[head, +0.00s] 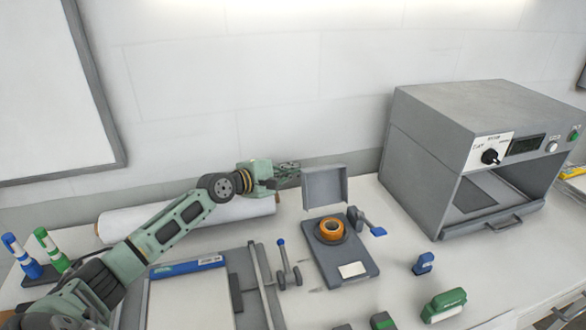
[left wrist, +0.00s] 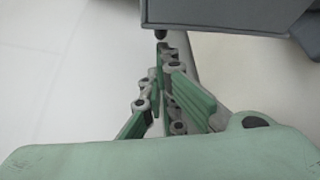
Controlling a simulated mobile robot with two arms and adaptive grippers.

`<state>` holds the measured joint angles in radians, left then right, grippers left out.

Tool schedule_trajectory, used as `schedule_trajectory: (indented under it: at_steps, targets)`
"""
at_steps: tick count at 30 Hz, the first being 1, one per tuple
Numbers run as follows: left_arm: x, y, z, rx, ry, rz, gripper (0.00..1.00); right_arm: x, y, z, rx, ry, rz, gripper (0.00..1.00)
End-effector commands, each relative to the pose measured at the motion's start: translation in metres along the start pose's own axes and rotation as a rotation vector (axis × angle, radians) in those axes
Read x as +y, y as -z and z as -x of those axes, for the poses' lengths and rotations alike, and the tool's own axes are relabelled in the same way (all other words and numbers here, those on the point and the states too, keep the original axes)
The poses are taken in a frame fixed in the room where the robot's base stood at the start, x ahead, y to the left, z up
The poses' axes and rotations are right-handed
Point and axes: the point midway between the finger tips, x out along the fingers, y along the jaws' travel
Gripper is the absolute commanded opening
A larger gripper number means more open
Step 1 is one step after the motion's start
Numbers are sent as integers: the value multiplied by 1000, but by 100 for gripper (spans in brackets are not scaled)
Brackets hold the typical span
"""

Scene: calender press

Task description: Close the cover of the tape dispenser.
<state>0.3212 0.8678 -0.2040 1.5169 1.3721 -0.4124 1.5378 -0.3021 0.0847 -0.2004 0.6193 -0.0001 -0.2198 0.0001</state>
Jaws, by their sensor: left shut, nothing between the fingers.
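The tape dispenser (head: 359,262) is a grey base on the table with an orange tape roll (head: 331,229) on it and a blue-tipped lever (head: 372,227) at its right. Its grey cover (head: 325,187) stands raised, upright, at the back of the base. My left gripper (head: 294,174) is shut and empty, behind and to the left of the cover's upper left edge. In the left wrist view, the shut fingers (left wrist: 166,50) point at a grey panel (left wrist: 215,14), likely the cover, near its lower edge; I cannot tell whether they touch. My right gripper is not in view.
A large grey press (head: 415,160) stands at the right. A white roll (head: 140,221) lies behind my left arm. Blue and green markers (head: 22,257), a blue-handled lever (head: 287,265), a blue stamp (head: 423,264) and a green stamp (head: 444,304) stand on the table. The wall is close behind.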

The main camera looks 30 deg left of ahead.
Motion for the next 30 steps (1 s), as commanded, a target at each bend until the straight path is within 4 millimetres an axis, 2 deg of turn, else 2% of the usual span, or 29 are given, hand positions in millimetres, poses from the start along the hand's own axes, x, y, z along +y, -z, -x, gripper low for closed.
schedule_trajectory:
  at_steps: [12, 30]
  targets:
    - [0, 0, -3, 0, 0, -1, 0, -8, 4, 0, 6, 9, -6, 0]
    - [4, -10, 2, -1, -45, -81, 0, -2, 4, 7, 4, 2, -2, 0]
